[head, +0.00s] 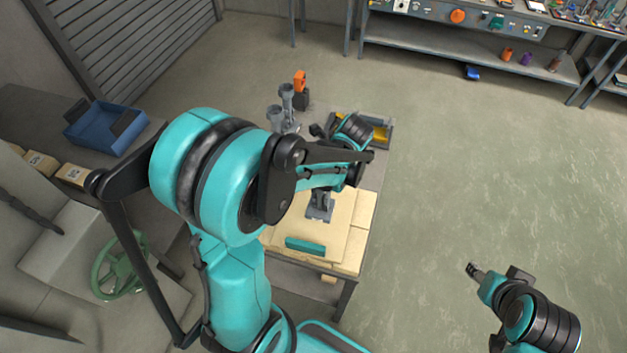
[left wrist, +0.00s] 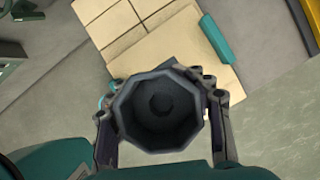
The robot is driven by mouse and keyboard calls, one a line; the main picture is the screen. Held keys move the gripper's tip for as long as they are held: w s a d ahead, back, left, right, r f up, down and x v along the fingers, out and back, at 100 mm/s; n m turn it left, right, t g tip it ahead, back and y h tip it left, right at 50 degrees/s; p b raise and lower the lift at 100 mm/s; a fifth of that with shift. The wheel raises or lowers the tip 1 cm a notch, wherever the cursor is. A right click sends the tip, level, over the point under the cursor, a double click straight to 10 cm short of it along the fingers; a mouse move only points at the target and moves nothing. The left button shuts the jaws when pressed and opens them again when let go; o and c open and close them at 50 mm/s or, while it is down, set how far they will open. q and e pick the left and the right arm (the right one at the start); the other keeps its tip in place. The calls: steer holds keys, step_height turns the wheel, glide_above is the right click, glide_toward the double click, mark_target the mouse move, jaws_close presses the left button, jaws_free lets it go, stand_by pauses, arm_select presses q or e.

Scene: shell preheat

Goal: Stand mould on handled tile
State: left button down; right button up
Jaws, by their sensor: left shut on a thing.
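The mould (left wrist: 160,112) is a dark grey, eight-sided hollow cup, seen from above in the left wrist view. My left gripper (left wrist: 165,125) is shut on it, one finger on each side. In the head view a grey piece (head: 319,206) shows below my left wrist, over the pale surface; my arm hides part of it. The handled tile (head: 318,228) is pale, with a teal handle (head: 305,246) near its front edge; the handle also shows in the left wrist view (left wrist: 216,40). I cannot tell whether the mould touches the tile. My right gripper (head: 475,270) is over the floor, far from both.
Pale bricks (head: 351,256) surround the tile on the table. Grey stands (head: 286,101), an orange-topped item (head: 300,82) and a yellow-lined tray (head: 382,133) stand behind. A blue bin (head: 106,128) and a green handwheel (head: 119,266) are at left.

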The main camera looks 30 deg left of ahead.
arm_select(q)
steer(key=x, duration=0.5)
steer(key=shift+w+d+f, duration=0.1)
steer(key=shift+w+f, duration=0.2)
steer(key=shift+w, duration=0.1)
steer(key=shift+f, duration=0.15)
steer(key=c, duration=0.6)
jaws_free()
steer(key=shift+c, duration=0.2)
